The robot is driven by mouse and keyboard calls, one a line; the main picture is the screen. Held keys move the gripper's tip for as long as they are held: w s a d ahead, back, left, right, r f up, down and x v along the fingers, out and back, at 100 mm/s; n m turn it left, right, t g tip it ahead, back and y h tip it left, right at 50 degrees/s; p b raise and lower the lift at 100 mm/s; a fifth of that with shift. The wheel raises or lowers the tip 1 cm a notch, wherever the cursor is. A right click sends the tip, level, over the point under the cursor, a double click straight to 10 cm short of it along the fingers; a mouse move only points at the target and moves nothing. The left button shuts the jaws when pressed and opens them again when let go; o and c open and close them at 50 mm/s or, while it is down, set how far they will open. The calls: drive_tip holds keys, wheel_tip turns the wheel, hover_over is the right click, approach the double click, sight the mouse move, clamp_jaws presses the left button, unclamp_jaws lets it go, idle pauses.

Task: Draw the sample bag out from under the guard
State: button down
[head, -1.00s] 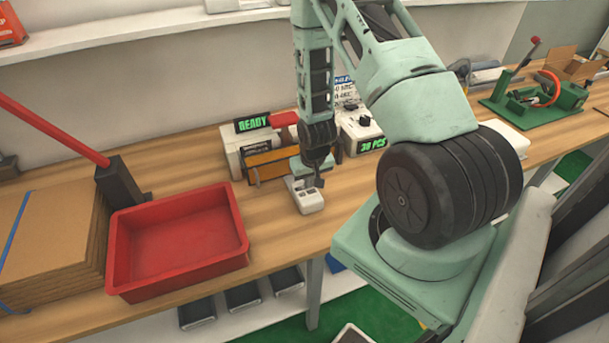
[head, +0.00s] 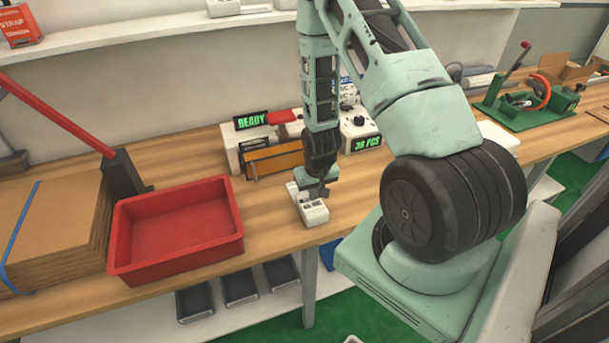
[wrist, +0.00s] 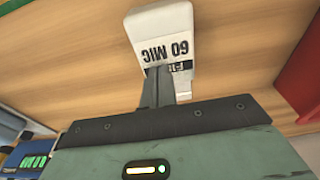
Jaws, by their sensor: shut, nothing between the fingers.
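A white block-like piece (head: 311,212), which I take for the sample bag, lies on the wooden bench in front of the orange guard (head: 275,160). There is bare wood between them. In the wrist view the piece (wrist: 167,38) carries black print reading "60 MIC" and a partly hidden line. My gripper (head: 319,193) points down at the end of the piece nearest the guard. Its fingers (wrist: 161,80) are shut with nothing between them. The fingertips overlap the piece's edge in the wrist view; whether they press on it I cannot tell.
A red tray (head: 235,246) stands to the left, with a cardboard stack (head: 50,235) beyond it. The bench's front edge lies just in front of the white piece.

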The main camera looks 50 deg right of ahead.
drive_tip(key=shift+r, duration=0.3)
drive_tip(key=shift+w+f, duration=0.1)
